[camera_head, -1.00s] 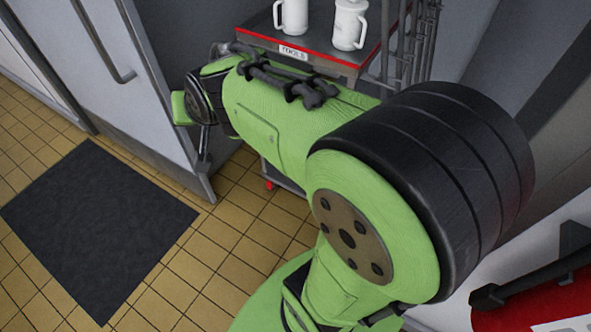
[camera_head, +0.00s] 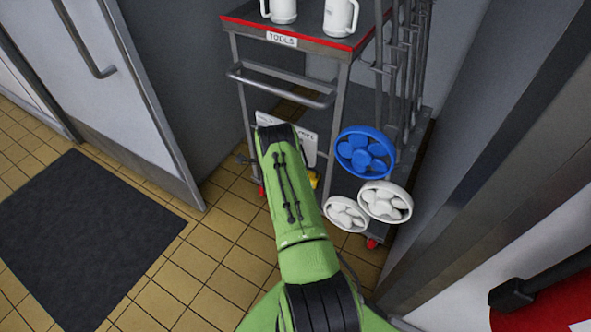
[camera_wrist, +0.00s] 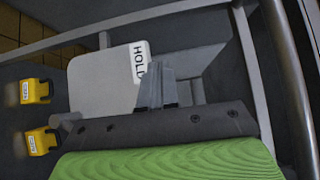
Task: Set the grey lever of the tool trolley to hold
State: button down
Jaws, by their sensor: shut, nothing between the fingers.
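The tool trolley (camera_head: 320,42) stands against the wall in the head view, with a red-edged top and a TOOLS label. Below its handle is a white plate (camera_head: 301,140) with dark lettering, partly hidden by my arm. In the wrist view the white plate (camera_wrist: 98,82) shows the word HOLD at its right edge. My gripper (camera_wrist: 155,68) is shut and empty, its grey fingers close to the HOLD lettering and covering part of that side. I cannot make out the grey lever for sure; it may be hidden by the fingers. My gripper is hidden in the head view.
The trolley's handle bar (camera_head: 280,88) crosses above the plate. White jugs (camera_head: 340,17) stand on top. Blue (camera_head: 364,152) and white handwheels are at right. A dark mat (camera_head: 85,235) lies on open floor.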

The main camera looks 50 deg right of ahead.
jog(key=s+f+m+h+b, duration=0.1)
jog(key=s+f+m+h, duration=0.2)
jog(key=s+f, duration=0.6)
jog(key=s+a+f+m+g+h+b, duration=0.1)
jog(key=s+f+m, duration=0.4)
jog(key=s+f, duration=0.5)
jog(key=h+b, duration=0.1)
jog(key=h, duration=0.1)
jog(key=shift+s+a+f+m+h, duration=0.15)
jog(key=shift+s+a+m+h, duration=0.15)
jog(key=shift+m, duration=0.1)
jog(key=shift+d, duration=0.1)
